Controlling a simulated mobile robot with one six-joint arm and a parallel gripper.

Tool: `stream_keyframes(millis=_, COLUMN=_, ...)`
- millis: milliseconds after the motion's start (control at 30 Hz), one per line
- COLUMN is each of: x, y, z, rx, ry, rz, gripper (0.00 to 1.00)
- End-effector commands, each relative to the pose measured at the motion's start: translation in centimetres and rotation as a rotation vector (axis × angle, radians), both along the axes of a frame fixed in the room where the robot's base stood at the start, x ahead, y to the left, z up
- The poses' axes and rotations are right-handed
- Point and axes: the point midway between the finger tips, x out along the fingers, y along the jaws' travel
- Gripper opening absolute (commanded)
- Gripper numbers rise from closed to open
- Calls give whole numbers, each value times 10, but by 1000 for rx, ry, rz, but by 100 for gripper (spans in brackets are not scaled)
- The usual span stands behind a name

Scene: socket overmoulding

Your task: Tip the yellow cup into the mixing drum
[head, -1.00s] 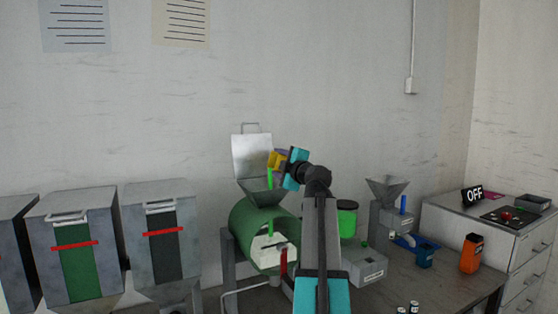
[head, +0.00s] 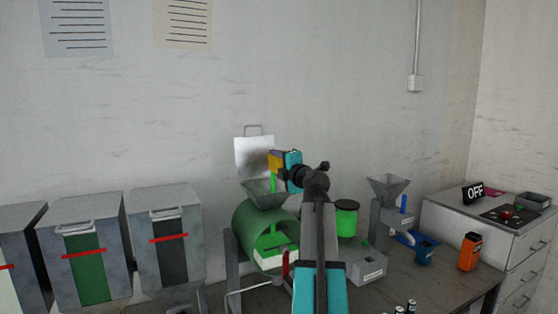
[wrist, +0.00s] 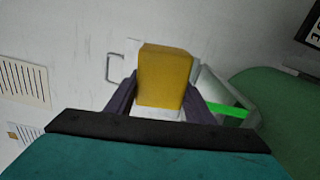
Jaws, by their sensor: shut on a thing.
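My gripper (head: 283,160) is shut on the yellow cup (head: 274,163) and holds it tilted above the grey hopper (head: 265,198) of the green mixing drum (head: 249,224). In the wrist view, the yellow cup (wrist: 165,78) sits between my two dark fingers, and its inside is hidden. A narrow bright green streak (head: 273,184) runs from below the cup into the hopper and looks like falling material. Green material (head: 270,241) shows at the drum's front. The hopper's pale lid (head: 253,157) stands open behind.
Grey bins (head: 165,200) with red bars stand at the left. A green-filled container (head: 346,222), a small grey hopper machine (head: 390,205), a blue cup (head: 424,254) and an orange item (head: 469,252) are at the right. A cabinet with an OFF sign (head: 474,193) stands farther right.

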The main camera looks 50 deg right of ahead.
Motion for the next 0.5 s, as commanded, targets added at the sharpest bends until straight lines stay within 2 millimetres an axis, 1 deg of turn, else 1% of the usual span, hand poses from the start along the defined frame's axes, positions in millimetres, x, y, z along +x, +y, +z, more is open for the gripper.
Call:
stream_keyframes(millis=33, x=0, y=1, z=3, rx=-22, ry=9, rz=0, gripper=25)
stream_keyframes(millis=167, x=0, y=0, z=1, rx=-13, ry=5, rz=0, gripper=25)
stream_keyframes(millis=500, x=-2, y=-2, z=2, rx=65, ry=-26, rz=-2, gripper=25)
